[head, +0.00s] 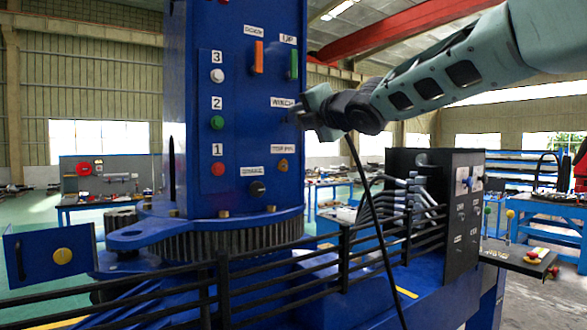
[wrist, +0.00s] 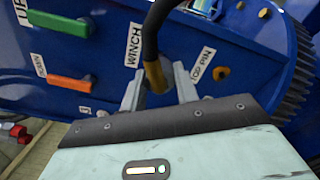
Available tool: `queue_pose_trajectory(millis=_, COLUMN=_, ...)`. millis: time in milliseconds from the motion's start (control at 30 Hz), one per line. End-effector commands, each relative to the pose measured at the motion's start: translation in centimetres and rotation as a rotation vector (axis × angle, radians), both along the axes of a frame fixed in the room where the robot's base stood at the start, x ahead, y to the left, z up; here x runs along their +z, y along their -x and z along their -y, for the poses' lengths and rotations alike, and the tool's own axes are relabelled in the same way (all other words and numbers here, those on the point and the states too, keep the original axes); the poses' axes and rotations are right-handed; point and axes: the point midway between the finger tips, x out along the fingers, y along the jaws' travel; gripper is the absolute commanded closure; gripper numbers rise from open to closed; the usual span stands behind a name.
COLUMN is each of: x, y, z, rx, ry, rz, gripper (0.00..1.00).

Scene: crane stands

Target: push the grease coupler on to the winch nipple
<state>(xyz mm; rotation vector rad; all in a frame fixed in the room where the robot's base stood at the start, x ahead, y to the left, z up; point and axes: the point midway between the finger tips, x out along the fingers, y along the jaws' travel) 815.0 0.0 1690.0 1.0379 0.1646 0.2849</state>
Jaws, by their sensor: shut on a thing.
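The grease coupler (wrist: 156,76) is a brass-coloured piece on the end of a black hose (wrist: 158,25). My gripper (wrist: 160,88) is shut on it, one finger on each side. In the head view my gripper (head: 300,115) is at the right side of the blue column's panel, just below the WINCH label (head: 283,103). That label (wrist: 133,44) is left of the coupler in the wrist view. The winch nipple is hidden behind the coupler and fingers, so I cannot tell whether they touch.
The top-pin fitting (head: 283,165) sits below, beside its label. An orange handle (head: 257,57) and a green handle (head: 293,64) stick out above. The hose (head: 375,230) hangs past the black railing (head: 345,255). A black control box (head: 462,205) stands at the right.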

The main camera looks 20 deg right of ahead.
Motion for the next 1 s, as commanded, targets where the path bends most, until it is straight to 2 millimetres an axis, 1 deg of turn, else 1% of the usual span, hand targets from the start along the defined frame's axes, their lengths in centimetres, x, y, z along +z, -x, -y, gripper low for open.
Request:
queue_pose_trajectory(millis=267, x=0.1, y=-0.1, z=0.0, rx=0.001, ry=0.0, rz=0.001, gripper=0.99)
queue_pose_trajectory(millis=1000, x=0.1, y=-1.6, z=-0.5, rx=0.001, ry=0.0, rz=0.001, gripper=0.99)
